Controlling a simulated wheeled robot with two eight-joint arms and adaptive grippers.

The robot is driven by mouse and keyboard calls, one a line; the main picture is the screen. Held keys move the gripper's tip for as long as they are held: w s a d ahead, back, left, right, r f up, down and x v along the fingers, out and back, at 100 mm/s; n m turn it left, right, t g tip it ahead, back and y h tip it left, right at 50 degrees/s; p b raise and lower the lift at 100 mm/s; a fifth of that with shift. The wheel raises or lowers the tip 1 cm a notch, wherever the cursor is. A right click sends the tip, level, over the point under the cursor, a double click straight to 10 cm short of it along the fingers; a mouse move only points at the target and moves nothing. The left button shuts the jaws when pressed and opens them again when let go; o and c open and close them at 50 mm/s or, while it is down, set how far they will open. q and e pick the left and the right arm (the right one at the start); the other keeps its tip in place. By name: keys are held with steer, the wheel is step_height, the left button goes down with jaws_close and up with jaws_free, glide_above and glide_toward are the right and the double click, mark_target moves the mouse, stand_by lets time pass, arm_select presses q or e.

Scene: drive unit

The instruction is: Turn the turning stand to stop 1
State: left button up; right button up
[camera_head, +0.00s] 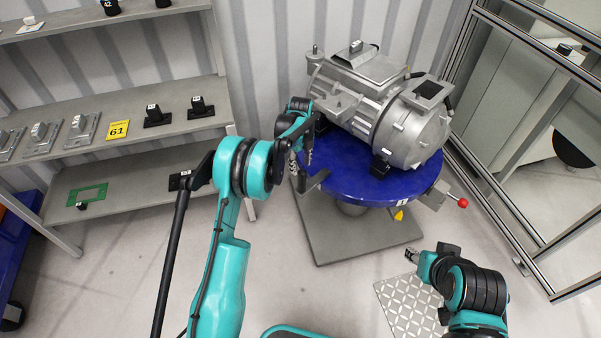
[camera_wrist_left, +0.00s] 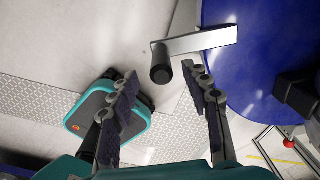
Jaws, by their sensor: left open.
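The turning stand has a round blue top (camera_head: 345,178) on a grey base plate (camera_head: 350,238), and a grey metal drive unit (camera_head: 375,105) sits on it. A yellow pointer (camera_head: 399,215) is below the front rim, close under a small white tag (camera_head: 403,203) that seems to read 1. A red-knobbed part (camera_head: 463,202) sticks out at the right. In the left wrist view, a grey bar handle (camera_wrist_left: 205,40) with a black grip (camera_wrist_left: 161,65) extends from the blue top (camera_wrist_left: 245,85). My left gripper (camera_wrist_left: 162,84) is open, its fingers either side of the grip's line, with no contact visible.
My right gripper (camera_head: 412,256) is low at the right, its jaws too small to read. Shelves (camera_head: 130,130) with several small parts and a yellow 61 sign (camera_head: 117,130) stand at the left. A metal-framed glass enclosure (camera_head: 520,150) is at the right.

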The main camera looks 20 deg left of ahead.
arm_select(q)
steer(key=shift+r, duration=2.8)
steer(key=s+d+r+n+t, duration=0.1)
steer(key=s+r+n+t, duration=0.3)
steer(key=s+r+n, duration=1.05)
steer(key=s+f+n+t, duration=0.1)
steer(key=s+n+t, duration=0.2)
steer(key=s+n, duration=0.6)
steer(key=s, duration=1.2)
steer(key=shift+d+n, duration=0.35)
steer(key=shift+d, duration=0.05)
steer(key=shift+w, duration=0.1)
